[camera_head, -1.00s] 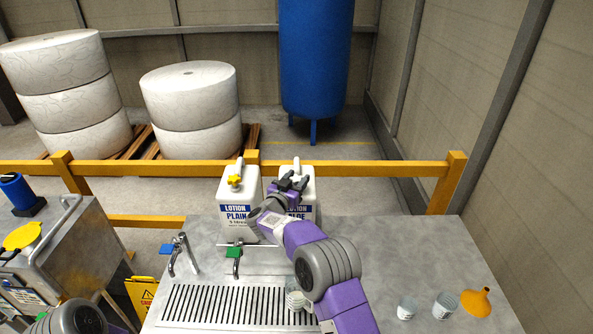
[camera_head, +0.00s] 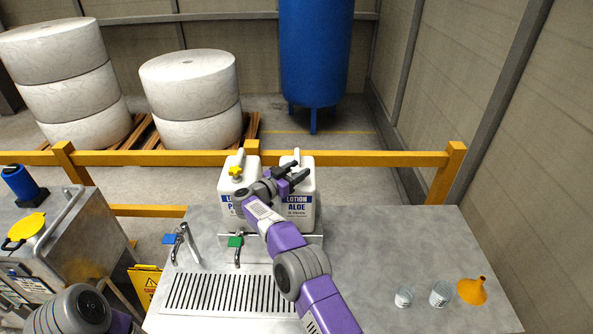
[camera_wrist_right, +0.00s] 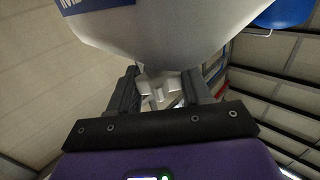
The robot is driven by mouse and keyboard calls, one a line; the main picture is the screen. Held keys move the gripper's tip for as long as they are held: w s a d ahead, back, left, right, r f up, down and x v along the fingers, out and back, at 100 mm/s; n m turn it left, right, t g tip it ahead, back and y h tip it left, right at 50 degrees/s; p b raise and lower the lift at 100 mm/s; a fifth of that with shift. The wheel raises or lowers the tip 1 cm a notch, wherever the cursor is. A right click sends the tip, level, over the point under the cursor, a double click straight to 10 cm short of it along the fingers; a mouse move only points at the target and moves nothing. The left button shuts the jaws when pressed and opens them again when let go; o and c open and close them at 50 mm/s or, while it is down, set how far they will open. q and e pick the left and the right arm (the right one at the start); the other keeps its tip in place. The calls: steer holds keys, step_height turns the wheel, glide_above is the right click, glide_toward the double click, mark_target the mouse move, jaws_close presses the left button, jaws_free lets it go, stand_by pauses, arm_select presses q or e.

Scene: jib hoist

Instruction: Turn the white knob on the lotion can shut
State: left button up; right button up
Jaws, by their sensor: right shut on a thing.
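Two white lotion cans stand side by side behind the sink. The right one, the Aloe can (camera_head: 298,207), is partly hidden by my right gripper (camera_head: 290,177). In the right wrist view the white knob (camera_wrist_right: 160,86) sits between the two fingers, under the white can body (camera_wrist_right: 175,25). My right gripper is shut on the white knob. The left can, Plain (camera_head: 228,190), has a yellow knob (camera_head: 237,171) on its front. In the head view the white knob is hidden behind my gripper. Only part of my left arm shows at the bottom left; its gripper is out of view.
The steel counter (camera_head: 390,250) has a slotted drain (camera_head: 225,292) and taps with blue (camera_head: 170,238) and green (camera_head: 235,241) levers. A yellow rail (camera_head: 380,158) runs behind the cans.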

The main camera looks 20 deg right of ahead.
mark_target(292, 173)
steer(key=shift+d+r+m+g, duration=0.15)
steer(key=shift+m+g, duration=0.15)
steer(key=shift+g, duration=0.2)
stand_by(0.4)
steer(key=o, duration=1)
steer(key=shift+c, duration=0.2)
steer(key=b+v, duration=0.1)
steer(key=v, duration=0.5)
steer(key=shift+s+a+f+b, duration=0.1)
steer(key=shift+a+f+b, duration=0.15)
steer(key=shift+a+b, duration=0.05)
steer(key=shift+s+a, duration=0.25)
steer(key=shift+a, duration=0.15)
